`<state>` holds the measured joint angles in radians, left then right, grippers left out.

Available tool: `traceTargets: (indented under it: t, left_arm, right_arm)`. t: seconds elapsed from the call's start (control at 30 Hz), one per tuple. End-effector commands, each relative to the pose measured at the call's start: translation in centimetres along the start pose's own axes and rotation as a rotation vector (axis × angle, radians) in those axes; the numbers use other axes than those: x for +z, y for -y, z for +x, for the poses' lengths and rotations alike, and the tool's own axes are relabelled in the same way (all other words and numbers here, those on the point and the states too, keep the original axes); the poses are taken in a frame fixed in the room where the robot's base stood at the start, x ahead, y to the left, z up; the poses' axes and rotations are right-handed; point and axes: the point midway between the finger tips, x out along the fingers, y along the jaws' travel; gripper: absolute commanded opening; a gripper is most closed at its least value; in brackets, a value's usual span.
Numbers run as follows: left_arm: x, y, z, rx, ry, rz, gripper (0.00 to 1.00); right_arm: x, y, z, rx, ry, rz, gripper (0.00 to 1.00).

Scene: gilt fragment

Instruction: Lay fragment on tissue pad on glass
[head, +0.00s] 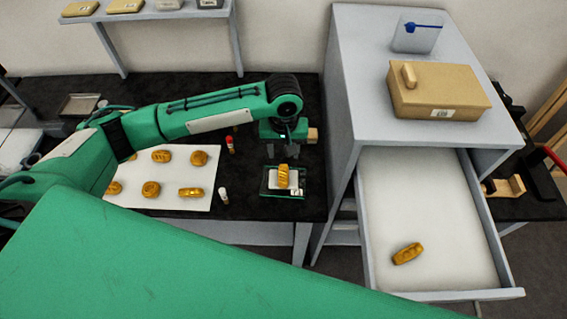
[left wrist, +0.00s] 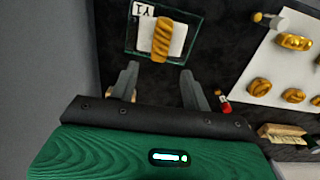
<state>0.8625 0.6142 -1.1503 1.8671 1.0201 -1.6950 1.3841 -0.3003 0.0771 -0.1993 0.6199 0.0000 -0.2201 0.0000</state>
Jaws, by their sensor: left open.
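A gold ribbed fragment (head: 283,176) lies on a white tissue pad (head: 273,181) on a dark-edged glass plate (head: 283,194) near the bench's front edge. In the left wrist view the fragment (left wrist: 162,38) lies across the pad (left wrist: 179,39), its ends reaching past the pad's edges, with the glass (left wrist: 134,38) around it. A label marked "Y1" (left wrist: 145,10) sits at a corner of the glass. My left gripper (left wrist: 158,72) is open and empty, apart from the fragment and just behind it. My right gripper is not in view.
A white sheet (head: 205,187) with several gold fragments lies left of the glass. An open drawer (head: 430,200) at right holds another gold fragment (head: 407,253). A tan box (head: 440,90) sits on the cabinet.

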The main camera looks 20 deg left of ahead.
Motion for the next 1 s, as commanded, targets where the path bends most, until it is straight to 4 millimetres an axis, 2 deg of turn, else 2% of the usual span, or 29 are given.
traceTargets:
  t: [0.1, 0.3, 0.83, 1.0]
  left_arm:
    - [0.0, 0.0, -1.7, 0.001, -0.001, 0.000, 0.48]
    - [0.0, 0.0, -3.2, 0.000, 0.000, 0.001, 0.48]
    - [0.1, 0.0, -3.3, 0.001, 0.001, 0.002, 0.48]
    - [1.5, -0.9, -2.3, 0.037, 0.003, 0.059, 0.48]
  right_arm:
    - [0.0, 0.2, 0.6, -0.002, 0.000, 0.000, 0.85]
    - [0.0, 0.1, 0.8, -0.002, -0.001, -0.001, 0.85]
    - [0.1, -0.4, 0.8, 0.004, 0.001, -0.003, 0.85]
    - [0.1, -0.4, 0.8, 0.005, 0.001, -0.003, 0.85]
